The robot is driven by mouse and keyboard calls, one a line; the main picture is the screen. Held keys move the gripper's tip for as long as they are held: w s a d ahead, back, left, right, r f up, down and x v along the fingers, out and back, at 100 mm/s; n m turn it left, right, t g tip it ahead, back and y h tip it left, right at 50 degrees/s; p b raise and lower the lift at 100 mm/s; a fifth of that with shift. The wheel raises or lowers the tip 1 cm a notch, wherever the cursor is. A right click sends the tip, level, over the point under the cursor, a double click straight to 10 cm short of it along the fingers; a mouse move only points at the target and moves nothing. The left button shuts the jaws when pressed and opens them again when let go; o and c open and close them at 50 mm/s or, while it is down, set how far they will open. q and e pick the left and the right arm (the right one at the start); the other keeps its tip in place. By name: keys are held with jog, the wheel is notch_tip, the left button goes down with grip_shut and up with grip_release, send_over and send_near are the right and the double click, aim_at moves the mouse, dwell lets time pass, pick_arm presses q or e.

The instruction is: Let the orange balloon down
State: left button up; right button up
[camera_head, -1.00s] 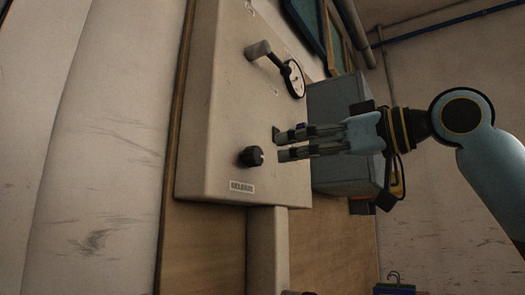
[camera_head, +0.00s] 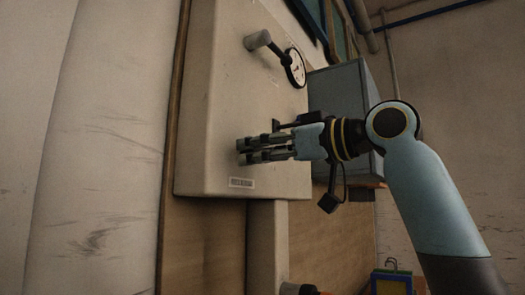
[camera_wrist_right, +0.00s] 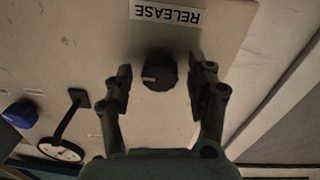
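The black release knob (camera_wrist_right: 158,72) is on the pale panel (camera_head: 215,100), just by the RELEASE label (camera_wrist_right: 166,13). In the right wrist view the knob lies between the two fingers of my right gripper (camera_wrist_right: 160,90), with a gap on each side. The right gripper is open; in the head view it (camera_head: 240,151) is at the lower part of the panel, above the label (camera_head: 241,183), and its fingers hide the knob. No balloon can be made out. My left gripper is not in view.
The wrist view shows a blue knob (camera_wrist_right: 20,114). A grey box (camera_head: 345,90) stands behind my right arm. A blue-framed item (camera_head: 391,282) is at the bottom.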

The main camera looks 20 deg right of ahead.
jog(key=c, duration=1)
jog(key=shift+w+d+n+y+b, duration=0.1)
jog(key=shift+n+y+b, duration=0.3)
jog(key=shift+n+b, duration=5.65)
jog(key=n+p, duration=0.6)
jog(key=shift+n, duration=0.25)
